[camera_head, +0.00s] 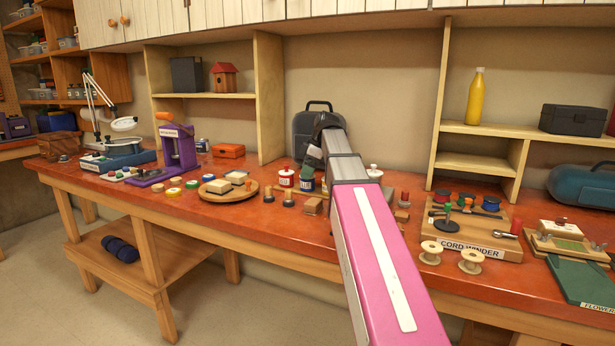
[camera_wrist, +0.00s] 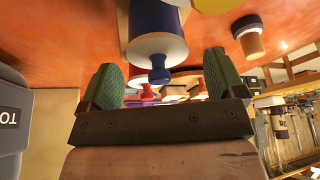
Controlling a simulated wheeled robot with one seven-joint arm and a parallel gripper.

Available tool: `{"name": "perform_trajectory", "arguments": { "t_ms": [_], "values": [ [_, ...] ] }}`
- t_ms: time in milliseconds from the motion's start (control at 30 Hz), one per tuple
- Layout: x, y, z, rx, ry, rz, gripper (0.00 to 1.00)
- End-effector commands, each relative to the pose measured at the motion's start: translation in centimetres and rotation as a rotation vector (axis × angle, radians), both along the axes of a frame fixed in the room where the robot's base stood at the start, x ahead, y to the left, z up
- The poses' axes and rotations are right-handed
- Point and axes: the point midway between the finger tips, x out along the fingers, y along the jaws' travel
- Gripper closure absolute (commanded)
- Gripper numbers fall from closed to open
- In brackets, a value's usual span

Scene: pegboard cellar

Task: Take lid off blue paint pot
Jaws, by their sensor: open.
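The blue paint pot (camera_head: 307,184) stands on the red-brown bench, to the right of a red pot (camera_head: 286,178). My arm's end partly hides it. The wrist view appears upside down; there the blue pot (camera_wrist: 155,14) hangs from the top, with its pale lid (camera_wrist: 152,50) on and a blue knob (camera_wrist: 159,76) pointing down. My gripper (camera_wrist: 160,66) is open and empty, one green-padded finger on each side of the knob with gaps. I cannot tell how deep the knob sits between them. In the head view my gripper (camera_head: 313,160) is at the pot's top.
A round wooden board (camera_head: 212,196) with pale blocks lies to the left. A white-topped pot (camera_head: 375,172) stands right of my arm. A dark case (camera_head: 304,128) stands behind. The cord winder board (camera_head: 480,247) and spools lie to the right.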

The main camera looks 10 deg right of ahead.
Motion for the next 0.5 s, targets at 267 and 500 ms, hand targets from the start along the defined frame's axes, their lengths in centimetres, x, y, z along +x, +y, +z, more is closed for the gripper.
{"name": "perform_trajectory", "arguments": {
  "t_ms": [267, 500],
  "values": [
    [0.02, -0.04, 0.05, 0.000, 0.000, 0.000, 0.63],
    [0.02, -0.05, 0.07, 0.000, 0.000, 0.000, 0.64]
  ]
}}
